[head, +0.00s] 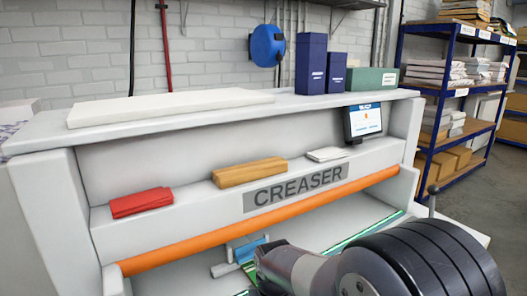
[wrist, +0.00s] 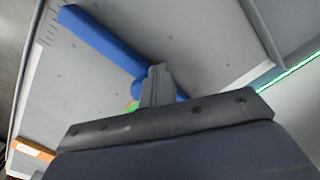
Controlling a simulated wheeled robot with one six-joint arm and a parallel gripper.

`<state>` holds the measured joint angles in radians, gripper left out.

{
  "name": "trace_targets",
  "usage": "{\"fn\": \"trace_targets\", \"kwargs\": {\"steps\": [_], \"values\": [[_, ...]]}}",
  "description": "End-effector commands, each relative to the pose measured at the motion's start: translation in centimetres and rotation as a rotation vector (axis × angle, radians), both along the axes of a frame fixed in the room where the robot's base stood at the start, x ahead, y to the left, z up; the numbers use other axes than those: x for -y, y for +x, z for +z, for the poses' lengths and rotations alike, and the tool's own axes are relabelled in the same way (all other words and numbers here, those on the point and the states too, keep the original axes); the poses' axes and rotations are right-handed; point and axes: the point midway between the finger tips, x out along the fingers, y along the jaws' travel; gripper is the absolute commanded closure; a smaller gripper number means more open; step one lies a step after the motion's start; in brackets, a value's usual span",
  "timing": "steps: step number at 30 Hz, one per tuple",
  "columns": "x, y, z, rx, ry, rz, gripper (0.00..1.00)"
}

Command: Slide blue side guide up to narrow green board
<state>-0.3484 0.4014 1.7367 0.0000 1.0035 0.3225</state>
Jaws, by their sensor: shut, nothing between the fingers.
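The blue side guide (wrist: 100,38) is a long bar lying slantwise across the pale bed in the wrist view. In the head view a blue piece of it (head: 247,249) shows beside my arm, low in the creaser's opening. My gripper (wrist: 157,72) is shut and empty, its fingertips overlapping the bar's lower right part; I cannot tell whether they touch it. A small green round part (wrist: 133,106) shows beside the fingers, partly hidden. A thin bright green edge (wrist: 288,72) runs along the right; I cannot tell if it belongs to the narrow green board.
The creaser's orange bar (head: 215,240) crosses above the bed. A red block (head: 142,202), a wooden block (head: 249,172) and a small screen (head: 362,122) sit on the machine. Blue boxes (head: 311,64) stand on its top. A shelf rack (head: 445,100) is at right.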

Motion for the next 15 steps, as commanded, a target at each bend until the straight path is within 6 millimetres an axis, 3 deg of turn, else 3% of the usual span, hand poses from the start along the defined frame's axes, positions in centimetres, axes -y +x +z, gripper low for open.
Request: {"fn": "trace_targets", "kwargs": {"steps": [15], "values": [[0.71, 0.41, 0.0, 0.0, -0.001, 0.0, 1.0]]}}
